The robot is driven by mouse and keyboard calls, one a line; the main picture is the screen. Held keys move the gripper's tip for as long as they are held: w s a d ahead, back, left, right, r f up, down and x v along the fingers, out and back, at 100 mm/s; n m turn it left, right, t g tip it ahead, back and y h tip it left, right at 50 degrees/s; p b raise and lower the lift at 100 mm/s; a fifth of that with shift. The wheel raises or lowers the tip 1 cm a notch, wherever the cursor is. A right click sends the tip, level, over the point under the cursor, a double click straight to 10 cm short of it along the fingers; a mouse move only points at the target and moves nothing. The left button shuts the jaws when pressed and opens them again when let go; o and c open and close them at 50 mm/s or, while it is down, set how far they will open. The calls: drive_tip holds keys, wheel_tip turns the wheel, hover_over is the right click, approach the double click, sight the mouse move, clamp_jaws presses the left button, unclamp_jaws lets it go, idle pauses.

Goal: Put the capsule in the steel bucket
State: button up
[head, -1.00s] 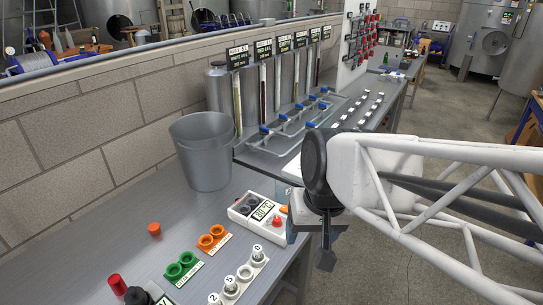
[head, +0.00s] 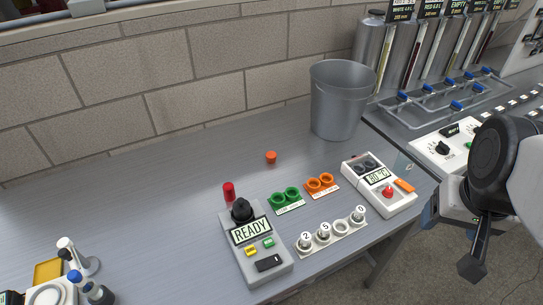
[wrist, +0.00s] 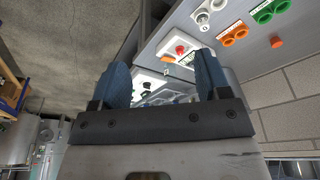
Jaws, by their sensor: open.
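A small red cylinder (head: 229,191), which looks like the capsule, stands upright on the grey bench behind the grey READY device in the head view. I do not see it in the wrist view. The steel bucket (head: 337,103) stands upright at the back of the bench against the wall, right of the capsule. Its inside bottom is hidden. My gripper (wrist: 162,75) is open and empty, its two blue fingers apart in the wrist view. In the head view it is at the right, beyond the bench's front edge, well away from capsule and bucket.
An orange cap (head: 271,157) lies on the bench between capsule and bucket. The READY device (head: 255,243), green rings (head: 285,197), orange rings (head: 320,184), a numbered rack (head: 332,232) and a white meter box (head: 379,185) fill the front. The bench left of the capsule is mostly clear.

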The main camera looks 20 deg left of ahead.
drive_tip(key=w+a+f+n, duration=0.1)
drive_tip(key=w+a, duration=0.8)
drive_tip(key=w, duration=0.1)
drive_tip(key=n+g, duration=0.3)
drive_tip(key=n, duration=0.1)
hover_over(227, 185)
wheel_tip(227, 185, down, 19)
drive_tip(key=shift+d+f, duration=0.1)
drive_tip(key=shift+d, duration=0.05)
drive_tip(key=shift+a+f, duration=0.1)
drive_tip(key=shift+a, duration=0.1)
drive_tip(key=shift+f, duration=1.3)
drive_tip(key=shift+d, duration=0.1)
